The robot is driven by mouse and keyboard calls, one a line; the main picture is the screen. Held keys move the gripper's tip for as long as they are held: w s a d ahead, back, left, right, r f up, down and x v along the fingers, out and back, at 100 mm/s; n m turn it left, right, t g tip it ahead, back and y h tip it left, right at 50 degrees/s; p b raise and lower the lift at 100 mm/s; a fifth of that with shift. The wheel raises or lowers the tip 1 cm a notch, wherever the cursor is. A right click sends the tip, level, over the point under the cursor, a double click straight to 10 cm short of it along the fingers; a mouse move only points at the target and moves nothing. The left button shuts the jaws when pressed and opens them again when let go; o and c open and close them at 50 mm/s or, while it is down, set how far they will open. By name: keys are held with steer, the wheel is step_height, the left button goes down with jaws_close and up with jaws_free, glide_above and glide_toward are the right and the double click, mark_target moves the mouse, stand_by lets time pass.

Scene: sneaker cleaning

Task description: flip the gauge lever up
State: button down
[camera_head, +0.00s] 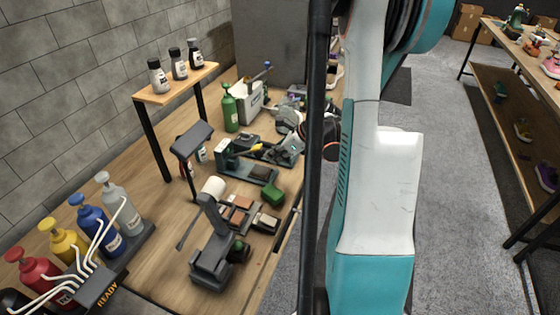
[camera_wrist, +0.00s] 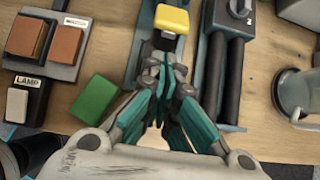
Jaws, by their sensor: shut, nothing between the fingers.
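In the wrist view a yellow block-shaped knob (camera_wrist: 172,19) sits on a dark stem; I take it for the gauge lever's end, but I see no label on it. In the head view a small yellow piece (camera_head: 258,148) shows on the dark green bench fixture (camera_head: 240,166). My gripper (camera_wrist: 166,62) is shut and empty. Its fingertips are together just below the yellow knob in the wrist picture, over the dark stem; I cannot tell whether they touch it. My gripper also shows in the head view (camera_head: 272,151), beside the fixture. The fingers hide the stem's lower part.
A green block (camera_wrist: 97,98), brown pads (camera_wrist: 45,38) and a switch box marked LAMP (camera_wrist: 24,98) lie left of my fingers. Coloured bottles (camera_head: 90,222) line the bench's left side.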

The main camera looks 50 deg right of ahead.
steer(key=shift+w+a+r, duration=0.1)
steer(key=shift+w+r, duration=0.2)
steer(key=shift+r, duration=0.2)
steer(key=shift+r, duration=0.1)
steer(key=w+a+r+g+h+p, duration=0.2)
steer(key=w+a+r+g+p, duration=0.2)
steer(key=w+r+g+p, duration=0.3)
steer(key=shift+w+r+h+p, duration=0.45)
steer(key=shift+w+r, duration=0.75)
steer(key=shift+w, duration=0.45)
steer(key=shift+w+a, duration=0.1)
